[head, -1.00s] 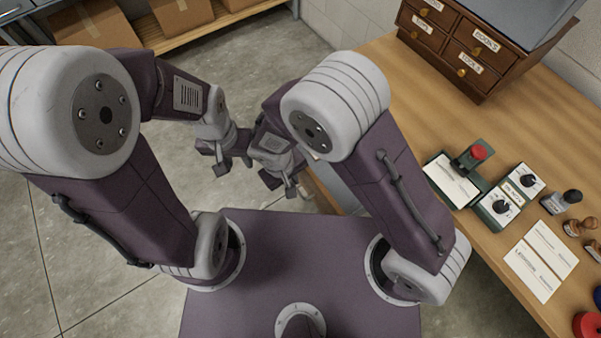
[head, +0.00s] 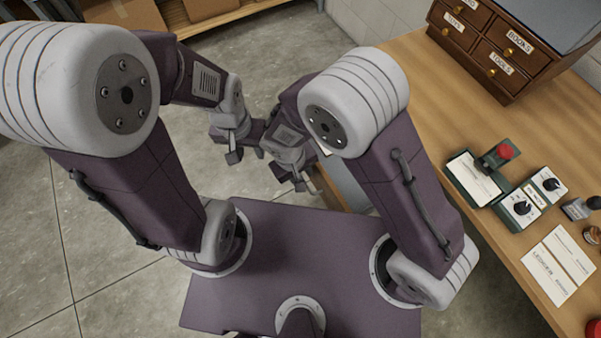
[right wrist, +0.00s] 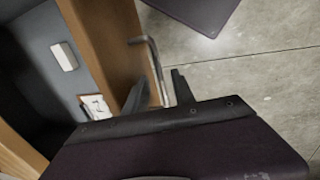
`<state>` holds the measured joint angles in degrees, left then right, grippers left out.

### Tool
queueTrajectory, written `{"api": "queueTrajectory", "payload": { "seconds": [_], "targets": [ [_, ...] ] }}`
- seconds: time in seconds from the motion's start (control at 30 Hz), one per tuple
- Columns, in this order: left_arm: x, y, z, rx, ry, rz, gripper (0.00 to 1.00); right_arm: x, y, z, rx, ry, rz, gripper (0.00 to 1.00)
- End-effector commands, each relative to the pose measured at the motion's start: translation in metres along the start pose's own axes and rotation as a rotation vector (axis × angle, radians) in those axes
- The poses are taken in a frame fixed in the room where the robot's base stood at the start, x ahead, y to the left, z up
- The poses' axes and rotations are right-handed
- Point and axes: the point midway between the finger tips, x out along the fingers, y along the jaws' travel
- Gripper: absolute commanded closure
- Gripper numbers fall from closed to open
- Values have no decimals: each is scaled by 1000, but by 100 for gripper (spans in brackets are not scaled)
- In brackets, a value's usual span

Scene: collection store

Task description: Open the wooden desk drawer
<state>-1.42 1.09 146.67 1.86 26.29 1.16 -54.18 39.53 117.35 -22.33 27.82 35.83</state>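The wooden desk drawer (right wrist: 112,40) stands pulled out in the right wrist view, with its blue-grey inside showing. A white block (right wrist: 64,56) and a white card with a dark mark (right wrist: 96,107) lie in it. A bent metal handle (right wrist: 153,66) is on its wooden front. My right gripper (right wrist: 158,93) is open at the front, its two fingers apart with the handle bar between them. In the head view the right gripper (head: 291,178) is beside the desk, and part of the drawer inside (head: 346,184) shows behind my arm. My left gripper (head: 248,151) hangs over the floor; its finger gap is unclear.
The desk top (head: 425,95) bears a small labelled drawer cabinet (head: 490,50), a device with a red button (head: 480,177), a two-knob box (head: 533,197), stamps and papers (head: 555,263). Shelving with cardboard boxes (head: 125,14) stands at the back. Concrete floor is clear left of the desk.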

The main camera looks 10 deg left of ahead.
Motion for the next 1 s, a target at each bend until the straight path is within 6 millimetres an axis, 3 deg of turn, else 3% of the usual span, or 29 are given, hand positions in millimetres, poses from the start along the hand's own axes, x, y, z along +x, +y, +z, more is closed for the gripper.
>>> {"api": "queueTrajectory", "payload": {
  "seconds": [0.27, 0.5, 0.63, 1.0],
  "targets": [
    [-4, 0, 0, 0, 0, 0, 64, -8, 0, -1, -1, 3, -1, 69],
    [-21, 0, -2, 0, 0, 0, 64, -62, 0, -1, 0, 5, -1, 69],
    [-25, 0, -3, 0, 0, 0, 64, -82, 0, -1, -1, 4, -1, 69],
    [-26, 0, -3, 0, 0, 0, 64, -91, 0, 0, 0, 1, 0, 69]
  ]
}}
